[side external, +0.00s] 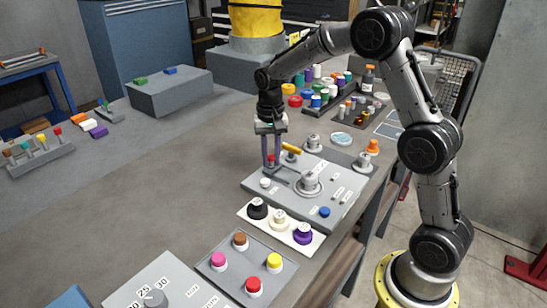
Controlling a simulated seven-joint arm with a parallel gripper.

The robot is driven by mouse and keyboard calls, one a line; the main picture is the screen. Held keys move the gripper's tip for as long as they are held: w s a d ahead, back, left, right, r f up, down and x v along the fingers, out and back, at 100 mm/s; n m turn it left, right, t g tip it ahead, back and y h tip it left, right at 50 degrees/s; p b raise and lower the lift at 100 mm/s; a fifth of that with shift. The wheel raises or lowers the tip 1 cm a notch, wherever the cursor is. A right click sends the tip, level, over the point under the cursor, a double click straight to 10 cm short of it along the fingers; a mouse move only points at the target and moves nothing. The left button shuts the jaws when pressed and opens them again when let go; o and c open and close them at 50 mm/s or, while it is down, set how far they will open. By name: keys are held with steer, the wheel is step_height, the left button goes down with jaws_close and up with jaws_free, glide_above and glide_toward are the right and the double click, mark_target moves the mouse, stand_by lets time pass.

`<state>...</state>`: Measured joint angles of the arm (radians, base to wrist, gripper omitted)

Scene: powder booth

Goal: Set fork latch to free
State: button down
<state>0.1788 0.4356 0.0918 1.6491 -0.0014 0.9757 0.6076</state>
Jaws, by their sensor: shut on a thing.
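A grey panel (254,189) with small white labels lies on the bench in the side external view. My gripper (271,163) points down over its far left part, with one finger on each side of a small red knob (271,157). The gripper is shut on this knob. I take the knob to be the fork latch's handle; the latch's own parts below it are small and partly hidden by the fingers. A round silver knob (309,182) stands on the panel to the right of my gripper. The label words are too small to read.
A yellow-handled part (291,148) stands just behind my gripper. A white plate with black, cream and purple knobs (303,233) lies in front of the panel. Dark trays of colored jars (322,95) stand behind.

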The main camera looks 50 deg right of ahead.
mark_target(271, 170)
steer(key=c, duration=0.7)
jaws_free()
steer(key=shift+w, duration=0.2)
step_height(271, 170, up, 14)
steer(key=shift+a, duration=0.1)
steer(key=s+a+r+n+t, duration=0.1)
steer(key=s+a+r+t, duration=0.15)
steer(key=s+r, duration=0.4)
steer(key=s+a+r+n+t, duration=0.1)
steer(key=s+a+r+n, duration=0.15)
steer(key=s, duration=0.65)
steer(key=s+a+f+n, duration=0.1)
steer(key=s+f, duration=0.2)
steer(key=s, duration=0.1)
steer(key=s+a+f+n+t, duration=0.1)
steer(key=s+f+n, duration=0.1)
steer(key=s+f, duration=0.2)
steer(key=s+f+n+t, duration=0.1)
steer(key=s+f+n, duration=0.1)
steer(key=s+f, duration=0.2)
steer(key=shift+s+a+n, duration=0.25)
steer(key=shift+s+a, duration=0.05)
steer(key=shift+a, duration=0.1)
